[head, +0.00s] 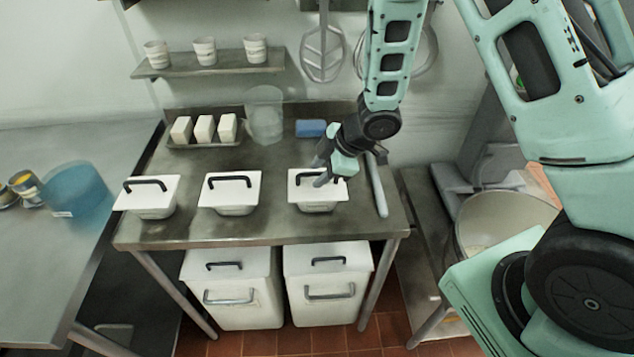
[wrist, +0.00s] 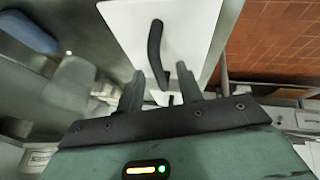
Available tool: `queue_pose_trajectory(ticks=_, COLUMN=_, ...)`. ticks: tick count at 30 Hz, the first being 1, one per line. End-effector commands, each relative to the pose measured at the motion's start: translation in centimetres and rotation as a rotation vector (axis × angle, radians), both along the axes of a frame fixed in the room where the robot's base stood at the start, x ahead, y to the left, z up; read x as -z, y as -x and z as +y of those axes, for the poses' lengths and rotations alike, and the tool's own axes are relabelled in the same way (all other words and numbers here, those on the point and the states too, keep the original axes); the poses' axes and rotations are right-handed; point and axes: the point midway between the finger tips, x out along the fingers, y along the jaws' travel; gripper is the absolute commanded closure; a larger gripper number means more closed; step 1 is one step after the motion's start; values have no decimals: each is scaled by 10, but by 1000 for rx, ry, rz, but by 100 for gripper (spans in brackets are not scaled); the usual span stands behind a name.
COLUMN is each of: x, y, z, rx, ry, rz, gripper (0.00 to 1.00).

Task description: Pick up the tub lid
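Three small tubs stand in a row on the steel table, each with a white lid and a black bar handle. The right lid (head: 299,192) has my gripper (head: 322,178) right above it. The middle lid (head: 230,196) and the left lid (head: 148,199) have nothing above them. In the wrist view a white lid (wrist: 192,40) fills the upper middle, and its black handle (wrist: 156,55) lies ahead of and between the fingertips. My gripper (wrist: 160,80) is open there, with nothing between its fingers. In the head view my gripper partly hides the right handle.
Two large white bins (head: 231,298) stand under the table (head: 265,227). Behind the tubs are a tray of white blocks (head: 205,144), a clear jug (head: 265,115) and a blue block (head: 311,128). A grey rolling pin (head: 377,187) lies right of the right tub. A mixer bowl (head: 507,215) stands farther right.

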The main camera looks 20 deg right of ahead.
Motion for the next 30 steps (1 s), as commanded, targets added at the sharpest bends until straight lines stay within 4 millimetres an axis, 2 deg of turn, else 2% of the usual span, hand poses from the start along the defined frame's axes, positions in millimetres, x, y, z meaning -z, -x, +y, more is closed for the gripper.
queue_pose_trajectory(ticks=6, x=1, y=0, z=0, rx=0, ry=0, rz=0, gripper=64)
queue_pose_trajectory(ticks=7, x=1, y=0, z=0, rx=0, ry=0, rz=0, gripper=69)
queue_pose_trajectory(ticks=10, x=1, y=0, z=0, rx=0, ry=0, rz=0, gripper=97)
queue_pose_trajectory(ticks=11, x=1, y=0, z=0, rx=0, ry=0, rz=0, gripper=100)
queue_pose_trajectory(ticks=23, x=-1, y=0, z=0, rx=0, ry=0, rz=-1, gripper=100)
queue_pose_trajectory(ticks=26, x=-8, y=-1, z=0, rx=1, ry=-1, rz=-2, gripper=100)
queue_pose_trajectory(ticks=30, x=-32, y=-2, z=0, rx=1, ry=0, rz=-7, gripper=100)
